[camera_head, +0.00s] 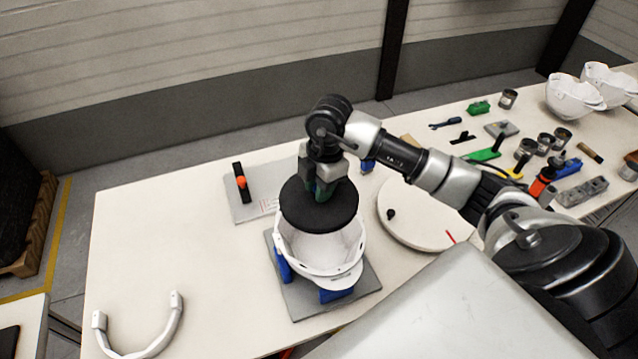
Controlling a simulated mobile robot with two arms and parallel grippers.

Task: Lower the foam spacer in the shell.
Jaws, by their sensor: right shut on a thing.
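The foam spacer is a black round disc (318,212) over the mouth of the white helmet shell (322,252). My right gripper (322,192) points down and is shut on the disc at its top. The disc is level with or slightly above the far part of the rim; I cannot tell how much gap there is. The shell stands open side up between blue supports (336,295) on a grey plate (300,300). The disc hides much of the shell's inside. My left gripper is not in view.
A round white turntable (425,225) with a black knob stands right of the shell. A grey plate (245,210) with a black and orange clamp lies behind left. A white curved band (140,345) lies front left. Tools, tins and more white shells (572,97) fill the right.

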